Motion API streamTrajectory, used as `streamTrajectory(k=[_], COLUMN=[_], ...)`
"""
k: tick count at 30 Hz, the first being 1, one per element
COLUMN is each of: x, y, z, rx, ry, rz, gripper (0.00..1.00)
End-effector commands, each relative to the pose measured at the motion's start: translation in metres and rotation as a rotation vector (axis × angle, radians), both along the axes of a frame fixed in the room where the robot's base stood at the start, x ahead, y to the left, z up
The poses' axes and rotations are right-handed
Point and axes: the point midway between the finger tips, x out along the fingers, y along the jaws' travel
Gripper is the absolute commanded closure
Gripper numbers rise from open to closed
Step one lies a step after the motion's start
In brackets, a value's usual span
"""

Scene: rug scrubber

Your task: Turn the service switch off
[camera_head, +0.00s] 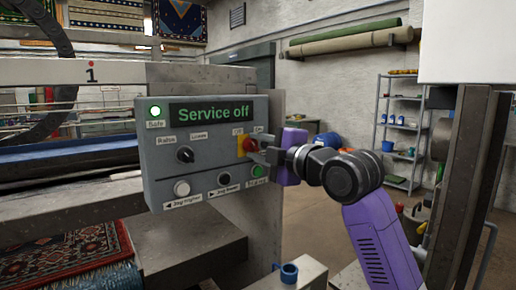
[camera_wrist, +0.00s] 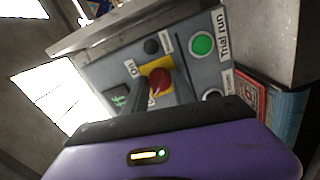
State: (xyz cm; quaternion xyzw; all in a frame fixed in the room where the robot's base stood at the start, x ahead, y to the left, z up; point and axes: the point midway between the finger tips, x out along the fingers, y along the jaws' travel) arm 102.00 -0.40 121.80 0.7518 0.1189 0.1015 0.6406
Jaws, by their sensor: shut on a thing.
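The service switch (camera_head: 248,145) is a red rotary knob on a yellow plate, at the upper right of the grey control panel (camera_head: 162,132). Off and On labels sit above it. The panel's display (camera_head: 212,113) reads "Service off" in green. My gripper (camera_head: 257,152) is at the switch with its jaws shut on the red knob, and its fingers partly hide it. In the wrist view the red knob (camera_wrist: 160,79) shows on its yellow plate beside a dark finger, with a pale mark on its face. The exact pointing of the knob is hard to read.
A lit green Safe lamp (camera_head: 155,111) is at the panel's upper left. A Raise/Lower knob (camera_head: 185,155), a white jog button (camera_head: 181,188), a black jog button (camera_head: 224,179) and a green trial run button (camera_head: 257,171) are close by. A patterned rug (camera_head: 70,262) lies lower left.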

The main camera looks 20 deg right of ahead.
Motion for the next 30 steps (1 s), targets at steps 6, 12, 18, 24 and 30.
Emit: streamTrajectory(k=[6, 12, 18, 24, 30], x=[0.000, 0.000, -0.011, -0.042, -0.067], y=[0.001, 0.001, -0.004, -0.015, -0.022], z=[-0.001, -0.001, 0.000, -0.001, -0.001], rx=[-0.002, 0.000, 0.000, -0.001, 0.000], ry=[0.001, 0.001, -0.001, -0.001, 0.000], rz=[0.001, 0.001, 0.000, -0.001, 0.000], gripper=[0.47, 0.47, 0.47, 0.47, 0.47])
